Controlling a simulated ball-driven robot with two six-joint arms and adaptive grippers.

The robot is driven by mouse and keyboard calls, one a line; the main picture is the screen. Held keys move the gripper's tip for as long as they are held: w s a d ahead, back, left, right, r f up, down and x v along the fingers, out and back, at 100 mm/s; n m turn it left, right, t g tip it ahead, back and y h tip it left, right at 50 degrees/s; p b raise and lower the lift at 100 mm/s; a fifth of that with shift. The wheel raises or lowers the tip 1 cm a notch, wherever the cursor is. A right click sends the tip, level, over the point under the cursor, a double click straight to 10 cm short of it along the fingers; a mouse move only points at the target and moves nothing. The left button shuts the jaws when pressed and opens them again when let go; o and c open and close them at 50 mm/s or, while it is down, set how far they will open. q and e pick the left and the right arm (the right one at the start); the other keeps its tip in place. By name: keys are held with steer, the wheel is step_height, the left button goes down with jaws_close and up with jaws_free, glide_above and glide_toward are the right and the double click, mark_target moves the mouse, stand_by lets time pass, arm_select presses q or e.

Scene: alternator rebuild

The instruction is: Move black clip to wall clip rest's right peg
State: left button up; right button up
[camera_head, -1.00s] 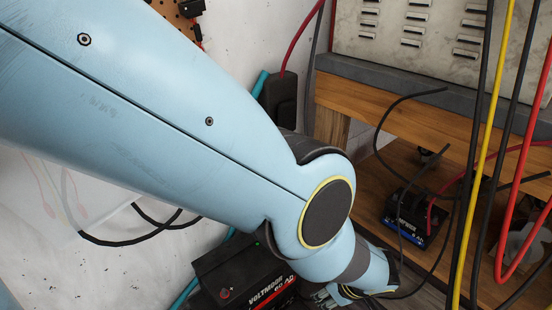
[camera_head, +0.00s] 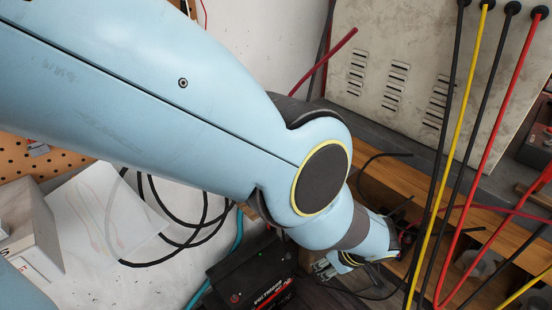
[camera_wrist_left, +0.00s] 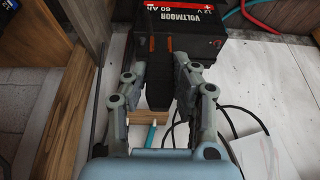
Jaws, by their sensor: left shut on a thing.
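My left gripper (camera_head: 326,268) is low in the head view, mostly hidden behind my own wrist. In the left wrist view its two fingers (camera_wrist_left: 158,88) are closed on a dark piece, which looks like the black clip (camera_wrist_left: 158,94). The held clip points away from the palm, with a black battery behind it. The clip cannot be made out in the head view. I cannot make out the wall clip rest or its right peg in either view. My right gripper is not in view.
The black battery (camera_head: 250,271) stands beside my left gripper. Black, yellow and red cables (camera_head: 427,205) hang at the right before a vented grey cabinet (camera_head: 400,60). A wooden bench (camera_head: 425,205) is under the cabinet. Black cable loops (camera_head: 165,260) hang by the white wall.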

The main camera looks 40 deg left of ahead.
arm_select(q)
step_height(320, 180, up, 11)
steer(key=p, duration=0.9)
steer(key=shift+r+p, duration=0.2)
steer(key=shift+p, duration=0.1)
steer(key=w+a+f+b, duration=0.1)
steer(key=w+a+b, duration=0.2)
steer(key=a, duration=0.6)
steer(key=w+a+f+b, duration=0.2)
steer(key=w+a+b, duration=0.2)
steer(key=a+b, duration=0.3)
steer(key=w+a+f+b, duration=0.2)
steer(key=w+a+b, duration=0.2)
steer(key=a, duration=0.7)
steer(key=shift+a+b, duration=0.2)
steer(key=shift+b, duration=0.85)
steer(key=shift+f+b, duration=0.45)
steer(key=shift+f, duration=0.05)
steer(key=shift+f+b, duration=1)
steer(key=shift+f, duration=0.2)
